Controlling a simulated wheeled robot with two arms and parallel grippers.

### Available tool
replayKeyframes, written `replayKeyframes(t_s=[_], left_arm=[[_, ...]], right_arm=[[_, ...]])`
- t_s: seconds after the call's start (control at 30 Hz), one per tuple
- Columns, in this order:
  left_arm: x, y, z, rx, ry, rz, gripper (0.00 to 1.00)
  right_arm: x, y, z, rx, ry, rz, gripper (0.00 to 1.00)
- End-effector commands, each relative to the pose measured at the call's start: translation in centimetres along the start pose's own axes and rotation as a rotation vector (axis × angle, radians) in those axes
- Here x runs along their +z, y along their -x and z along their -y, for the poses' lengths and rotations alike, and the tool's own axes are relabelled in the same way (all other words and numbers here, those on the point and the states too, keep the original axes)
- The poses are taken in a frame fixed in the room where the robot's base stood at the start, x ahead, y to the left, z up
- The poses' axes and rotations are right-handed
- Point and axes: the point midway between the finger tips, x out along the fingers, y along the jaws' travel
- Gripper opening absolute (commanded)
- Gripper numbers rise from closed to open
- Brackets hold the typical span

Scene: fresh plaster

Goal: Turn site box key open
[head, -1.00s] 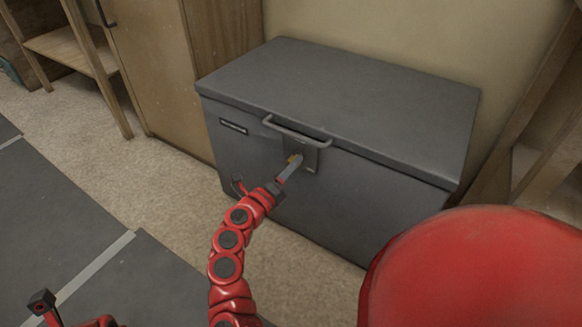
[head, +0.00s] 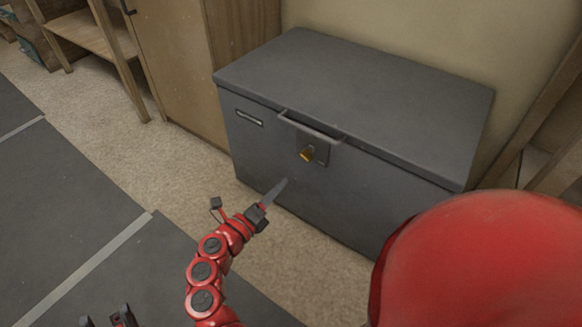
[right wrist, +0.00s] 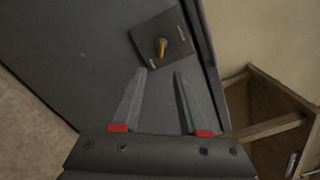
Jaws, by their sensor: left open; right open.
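The dark grey site box (head: 340,200) stands against the wall with its lid down. Its brass key (head: 307,155) sits in a small lock plate (head: 322,154) on the front, below the handle. In the right wrist view the key (right wrist: 161,48) sticks out of the plate, beyond the fingertips. My right gripper (head: 282,186) is open and empty, in front of the box, below and left of the key and apart from it. Its two fingers (right wrist: 160,75) show spread in the right wrist view. My left gripper (head: 104,319) is open at the bottom left edge, partly cut off.
A bar handle (head: 312,128) runs along the lid's front edge. A wooden cabinet (head: 180,70) stands left of the box, with a wooden shelf unit (head: 85,35) beyond it. Wooden framing (head: 535,120) is on the right. The floor before the box is clear.

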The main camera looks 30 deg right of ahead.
Motion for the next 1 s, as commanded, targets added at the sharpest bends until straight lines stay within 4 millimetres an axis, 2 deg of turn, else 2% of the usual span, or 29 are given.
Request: replayKeyframes(t_s=[0.1, 0.3, 0.9, 1.0], left_arm=[[-0.2, -0.9, 0.6, -0.017, -0.006, -0.002, 0.50], [-0.4, -1.1, 0.9, -0.034, -0.011, -0.005, 0.50], [-0.4, -1.1, 1.0, -0.037, -0.013, -0.007, 0.50], [-0.5, -2.0, 1.2, -0.040, -0.013, -0.005, 0.50]], right_arm=[[0.2, 2.5, 0.3, 0.001, 0.001, 0.003, 0.42], [0.1, 4.8, 0.1, 0.000, 0.000, 0.001, 0.42], [0.0, 5.2, 0.0, -0.002, -0.002, -0.002, 0.42], [0.5, 5.2, 0.9, -0.003, -0.002, -0.002, 0.42]])
